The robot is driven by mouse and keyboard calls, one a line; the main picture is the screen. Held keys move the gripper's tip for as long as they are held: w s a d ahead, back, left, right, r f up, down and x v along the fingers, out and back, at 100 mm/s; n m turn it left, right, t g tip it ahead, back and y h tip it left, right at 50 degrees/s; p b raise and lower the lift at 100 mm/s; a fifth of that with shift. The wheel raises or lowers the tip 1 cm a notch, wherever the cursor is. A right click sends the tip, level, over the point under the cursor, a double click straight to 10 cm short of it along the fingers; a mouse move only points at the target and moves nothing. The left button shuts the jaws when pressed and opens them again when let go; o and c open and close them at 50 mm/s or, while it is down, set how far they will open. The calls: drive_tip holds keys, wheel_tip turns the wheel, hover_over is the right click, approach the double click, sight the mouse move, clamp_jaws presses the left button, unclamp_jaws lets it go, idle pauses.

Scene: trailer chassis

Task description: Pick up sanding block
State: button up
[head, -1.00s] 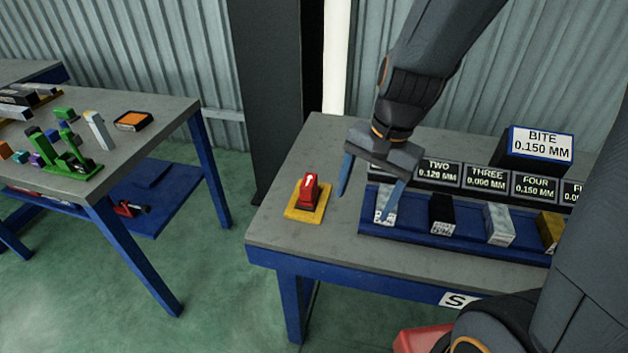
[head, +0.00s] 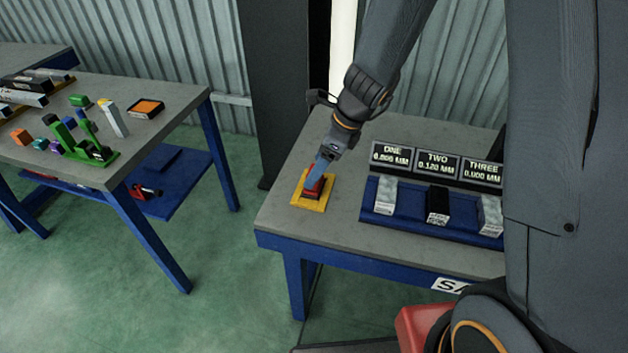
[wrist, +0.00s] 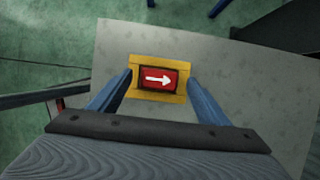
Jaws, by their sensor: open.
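A red block with a white arrow on top (wrist: 159,78), which appears to be the sanding block, sits on a yellow pad (wrist: 157,61). The pad (head: 300,201) lies near the left side of the grey bench top. My gripper (head: 318,180) is right over the red block and hides much of it in the head view. In the wrist view my gripper (wrist: 159,80) is open, one blue finger on each side of the block. Small gaps seem to show between the fingers and the block; how low the fingertips reach is unclear.
A blue tray (head: 408,216) with several small blocks stands to the right, with labelled displays (head: 437,164) behind it. The grey bench top (head: 330,226) is clear around the pad. Another bench (head: 150,140) with green and coloured parts stands left, across a floor gap.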

drive_tip(key=shift+x, duration=1.45)
drive_tip(key=shift+c, duration=0.4)
drive_tip(key=c, duration=1.3)
drive_tip(key=shift+r+p, duration=0.35)
drive_tip(key=shift+r, duration=4.75)
